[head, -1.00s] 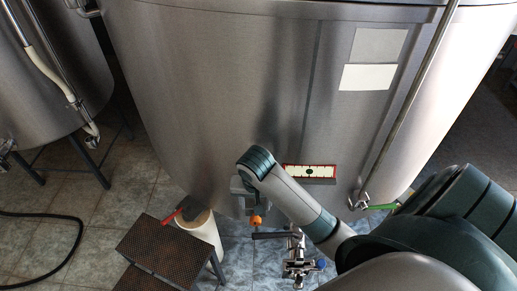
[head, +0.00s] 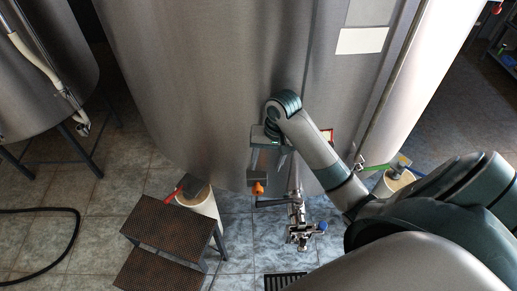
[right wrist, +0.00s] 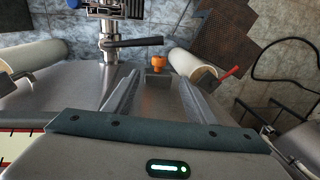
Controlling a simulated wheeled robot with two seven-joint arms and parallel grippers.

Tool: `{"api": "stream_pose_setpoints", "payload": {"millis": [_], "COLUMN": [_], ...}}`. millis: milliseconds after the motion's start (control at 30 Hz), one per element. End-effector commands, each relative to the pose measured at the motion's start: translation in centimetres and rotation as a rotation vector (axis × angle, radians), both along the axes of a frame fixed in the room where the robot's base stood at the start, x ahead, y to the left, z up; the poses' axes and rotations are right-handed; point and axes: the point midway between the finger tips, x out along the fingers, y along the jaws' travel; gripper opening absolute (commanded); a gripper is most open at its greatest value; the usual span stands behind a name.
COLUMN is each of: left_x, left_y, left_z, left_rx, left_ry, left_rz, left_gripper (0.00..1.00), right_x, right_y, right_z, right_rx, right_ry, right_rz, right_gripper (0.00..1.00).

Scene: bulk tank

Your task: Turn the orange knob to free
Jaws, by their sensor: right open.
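The orange knob (head: 258,188) sits low at the front of the big steel tank (head: 215,95), left of a valve with a dark lever handle (head: 273,202). In the right wrist view the knob (right wrist: 157,62) shows just beyond the gap between my fingers. My right gripper (head: 268,160) is open and empty, above the knob in the head view and apart from it. Its two fingers also show in the right wrist view (right wrist: 157,88). Any marking for the knob's position is too small to read. My left gripper is not in view.
A brown step stool (head: 172,228) and a white cylinder with a red-handled tool (head: 197,202) stand left of the valve. Another white cylinder (head: 393,182) stands at right. A metal valve (head: 303,230) hangs below the tank. A black hose (head: 62,250) lies on the floor.

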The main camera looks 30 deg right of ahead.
Motion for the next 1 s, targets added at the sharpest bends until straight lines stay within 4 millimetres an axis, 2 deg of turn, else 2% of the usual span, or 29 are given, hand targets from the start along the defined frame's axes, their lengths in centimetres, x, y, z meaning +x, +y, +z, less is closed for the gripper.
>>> {"api": "stream_pose_setpoints", "payload": {"millis": [200, 400, 667, 867, 1000], "left_x": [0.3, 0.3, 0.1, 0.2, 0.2], "left_y": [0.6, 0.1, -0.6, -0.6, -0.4], "left_z": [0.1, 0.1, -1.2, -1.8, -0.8], "left_rx": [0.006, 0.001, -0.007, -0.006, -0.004], "left_ry": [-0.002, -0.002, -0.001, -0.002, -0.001], "left_rz": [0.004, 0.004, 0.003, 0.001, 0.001], "left_gripper": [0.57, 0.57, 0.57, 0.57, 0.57], "right_x": [0.2, 0.1, 0.4, 0.5, 0.7], "right_y": [0.2, 0.6, 0.8, 1.2, 1.4], "right_z": [-1.2, -2.9, -5.6, -9.0, -11.1], "right_rx": [0.004, 0.005, 0.003, 0.001, 0.0], "right_ry": [-0.001, 0.006, 0.003, 0.007, 0.009], "right_rz": [-0.003, -0.003, -0.002, 0.0, 0.0], "right_gripper": [0.51, 0.51, 0.51, 0.51, 0.51]}}
